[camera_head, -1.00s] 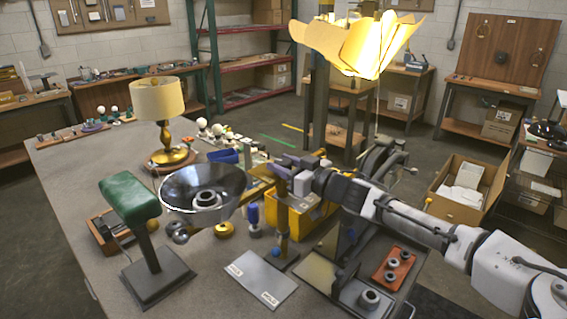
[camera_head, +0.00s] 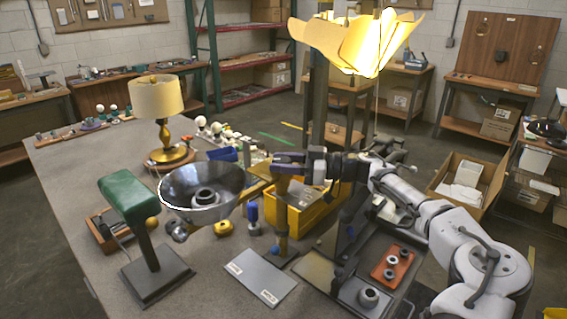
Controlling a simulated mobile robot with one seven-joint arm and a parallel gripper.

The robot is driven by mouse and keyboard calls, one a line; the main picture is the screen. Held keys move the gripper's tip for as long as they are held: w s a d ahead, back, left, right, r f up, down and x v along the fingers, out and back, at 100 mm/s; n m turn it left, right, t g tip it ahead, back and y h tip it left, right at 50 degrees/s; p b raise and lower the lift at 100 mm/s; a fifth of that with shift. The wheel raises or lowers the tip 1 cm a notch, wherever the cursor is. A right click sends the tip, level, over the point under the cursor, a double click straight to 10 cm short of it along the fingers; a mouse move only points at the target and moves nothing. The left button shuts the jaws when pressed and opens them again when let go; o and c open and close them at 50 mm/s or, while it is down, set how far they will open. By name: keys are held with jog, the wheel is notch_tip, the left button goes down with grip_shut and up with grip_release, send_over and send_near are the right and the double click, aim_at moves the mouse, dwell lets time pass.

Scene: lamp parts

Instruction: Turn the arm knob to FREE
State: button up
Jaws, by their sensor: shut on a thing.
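My gripper (camera_head: 284,163) is at the top of an upright brass-coloured post (camera_head: 282,215) near the middle of the bench. Its jaws are shut on a small part there, apparently the arm knob, which the jaws mostly hide. I cannot read the knob's setting. A grey plate (camera_head: 262,277) with two small white labels lies in front of the post; the label text is too small to read. A dark reflector bowl (camera_head: 172,190) is just left of the post.
A yellow bin (camera_head: 312,214) is close behind the post. An orange tray (camera_head: 392,262) lies at the right. A large glowing shade (camera_head: 350,45) hangs above my arm.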

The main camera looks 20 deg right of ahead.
aim_at(283, 159)
jog(key=shift+r, duration=0.1)
jog(key=o, duration=1)
notch_tip(283, 159, up, 20)
jog(key=b, duration=0.4)
jog(key=shift+c, duration=0.2)
